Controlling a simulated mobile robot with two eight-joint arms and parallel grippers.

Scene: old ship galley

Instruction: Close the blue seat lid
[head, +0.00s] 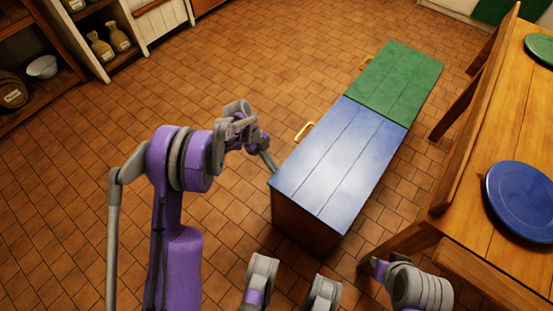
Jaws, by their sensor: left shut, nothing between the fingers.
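The blue seat lid (338,160) is a planked panel on the near half of a low wooden bench box (303,222). It lies flat and looks level with the green lid beside it; I see no open gap along its edges. A brass handle (304,131) stands out at its left edge. My left gripper (269,160) is shut and empty, with its fingertips close to the lid's near left corner. I cannot tell whether they touch it. My right gripper's fingers do not show; only parts of my own body are at the bottom edge.
The green lid (394,82) covers the far half of the box. A wooden table (485,130) with a blue plate (525,200) and a green plate (541,48) stands at right, close to the box. Shelves (88,42) stand at upper left. The tiled floor (225,60) between is clear.

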